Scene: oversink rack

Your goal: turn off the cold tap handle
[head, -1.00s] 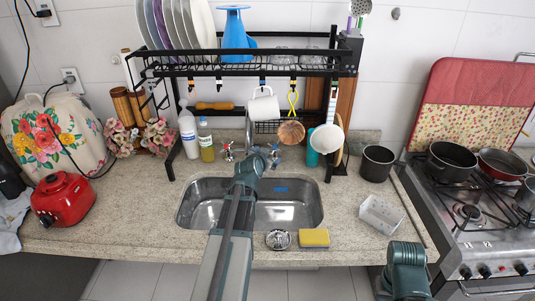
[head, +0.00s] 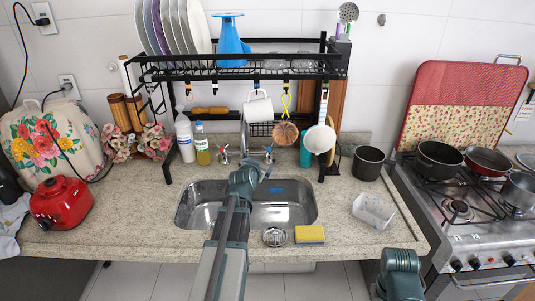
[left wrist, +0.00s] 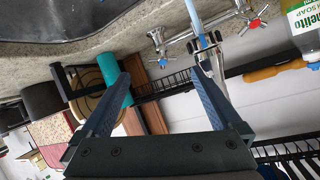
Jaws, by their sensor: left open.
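The tap (left wrist: 207,45) stands behind the sink, with a red-marked handle (left wrist: 257,24) and a blue-marked cold handle (left wrist: 158,42) on opposite sides. In the head view the cold handle (head: 268,154) is at the right and the red one (head: 223,155) at the left. A light-blue stream (left wrist: 193,14) shows at the spout. My left gripper (left wrist: 158,66) is open and empty; the cold handle appears between its fingers, beyond the tips. In the head view the left gripper (head: 262,166) is just in front of the cold handle. My right gripper is out of view.
Bottles (head: 203,145) stand left of the tap, a teal cup (head: 306,150) right. A sponge (head: 310,234) lies at the front edge.

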